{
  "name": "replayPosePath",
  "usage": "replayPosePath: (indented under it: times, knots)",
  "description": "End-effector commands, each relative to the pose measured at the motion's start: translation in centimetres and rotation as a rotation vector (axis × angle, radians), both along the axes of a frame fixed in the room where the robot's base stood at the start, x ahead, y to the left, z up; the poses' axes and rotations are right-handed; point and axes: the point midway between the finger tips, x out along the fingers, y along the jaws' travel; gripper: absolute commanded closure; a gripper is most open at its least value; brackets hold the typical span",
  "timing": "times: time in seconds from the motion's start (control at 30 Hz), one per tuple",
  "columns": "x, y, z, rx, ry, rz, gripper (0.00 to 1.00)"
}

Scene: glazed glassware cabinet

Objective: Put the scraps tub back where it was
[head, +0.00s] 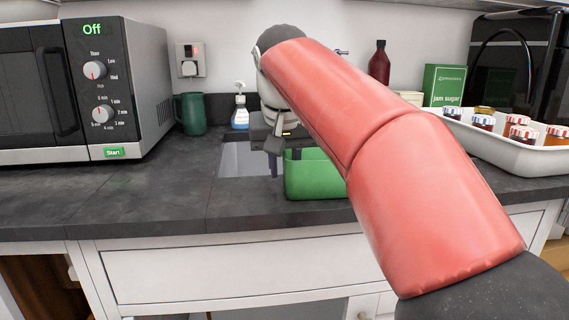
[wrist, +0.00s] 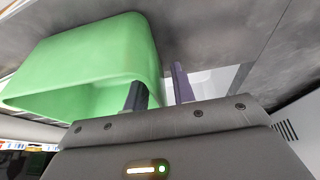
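The green tub (head: 316,178), which I take to be the scraps tub, stands upright on the dark countertop near its front edge. Its right part is hidden behind my arm. In the wrist view the tub (wrist: 85,62) fills the upper left, with its open mouth towards my gripper. My gripper (head: 279,162) is at the tub's left wall. In the wrist view my gripper (wrist: 160,88) has one finger inside the tub and the other outside, with the wall between them. A gap shows between the wall and the outer finger, so it looks open.
A sink (head: 243,160) lies just left of and behind the tub. A microwave (head: 85,90), a green mug (head: 191,114) and a soap bottle (head: 240,112) stand to the left. A white tray of jars (head: 495,145) stands at right. The counter's left front (head: 120,200) is clear.

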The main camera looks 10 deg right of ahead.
Motion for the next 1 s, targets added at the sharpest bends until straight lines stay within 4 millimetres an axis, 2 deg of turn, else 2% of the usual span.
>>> replayPosePath:
  times: [0.33, 0.7, 0.8, 1.0]
  knots:
    - [-0.1, 0.0, 0.5, 0.000, -0.001, 0.001, 0.75]
    - [-2.7, 0.5, 5.8, 0.001, -0.003, 0.001, 0.75]
    - [-3.2, 0.6, 6.7, 0.001, -0.002, 0.000, 0.75]
    - [-3.5, 0.6, 7.2, 0.000, -0.001, 0.000, 0.75]
